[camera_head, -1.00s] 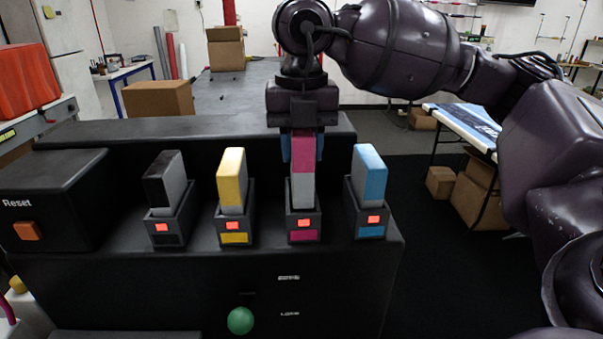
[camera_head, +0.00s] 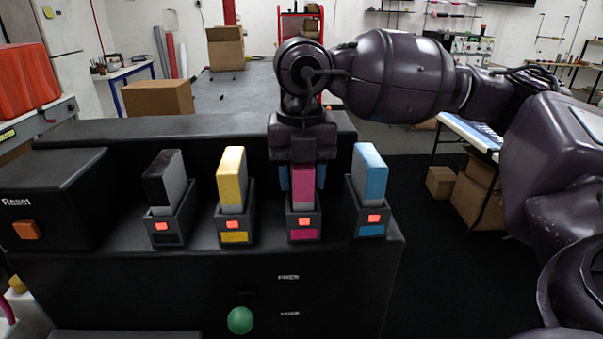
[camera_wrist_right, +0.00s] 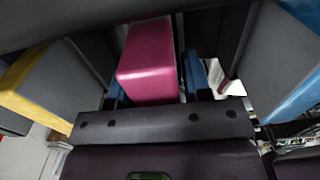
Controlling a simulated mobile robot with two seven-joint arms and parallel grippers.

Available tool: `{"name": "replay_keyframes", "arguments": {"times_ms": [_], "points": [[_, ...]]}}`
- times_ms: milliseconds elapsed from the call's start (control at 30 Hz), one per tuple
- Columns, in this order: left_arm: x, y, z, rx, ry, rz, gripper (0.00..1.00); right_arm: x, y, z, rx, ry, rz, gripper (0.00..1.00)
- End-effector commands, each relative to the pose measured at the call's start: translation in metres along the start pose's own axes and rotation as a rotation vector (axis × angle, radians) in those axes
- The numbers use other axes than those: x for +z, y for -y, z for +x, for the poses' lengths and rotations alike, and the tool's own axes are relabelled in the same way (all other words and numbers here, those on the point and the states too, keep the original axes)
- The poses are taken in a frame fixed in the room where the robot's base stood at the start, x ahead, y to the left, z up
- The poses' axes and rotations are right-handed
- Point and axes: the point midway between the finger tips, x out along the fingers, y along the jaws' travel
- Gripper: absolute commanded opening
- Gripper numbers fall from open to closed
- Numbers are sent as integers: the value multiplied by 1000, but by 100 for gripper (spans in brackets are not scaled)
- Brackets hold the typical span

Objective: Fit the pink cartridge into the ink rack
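The pink cartridge (camera_head: 302,186) stands upright in the third holder from the left of the ink rack (camera_head: 304,222), the one with a magenta label. In the right wrist view the pink cartridge (camera_wrist_right: 148,68) sits between the fingers. A red light shows on the holder's front. My left gripper is not in view.
A black cartridge (camera_head: 167,182) and a yellow cartridge (camera_head: 232,180) stand in holders to the left, a blue cartridge (camera_head: 370,178) close on the right. A black Reset box (camera_head: 50,190) is at far left. A green knob (camera_head: 241,320) is on the rack's front.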

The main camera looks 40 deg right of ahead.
Motion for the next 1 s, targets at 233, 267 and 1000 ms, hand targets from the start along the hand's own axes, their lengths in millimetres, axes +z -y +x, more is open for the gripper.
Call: {"name": "replay_keyframes", "arguments": {"times_ms": [233, 267, 1000], "points": [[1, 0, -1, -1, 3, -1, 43, 0, 0, -1, 0, 1, 0, 59], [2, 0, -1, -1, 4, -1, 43, 0, 0, -1, 0, 1, 0, 59], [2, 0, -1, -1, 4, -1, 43, 0, 0, -98, 3, 2, 0, 59]]}}
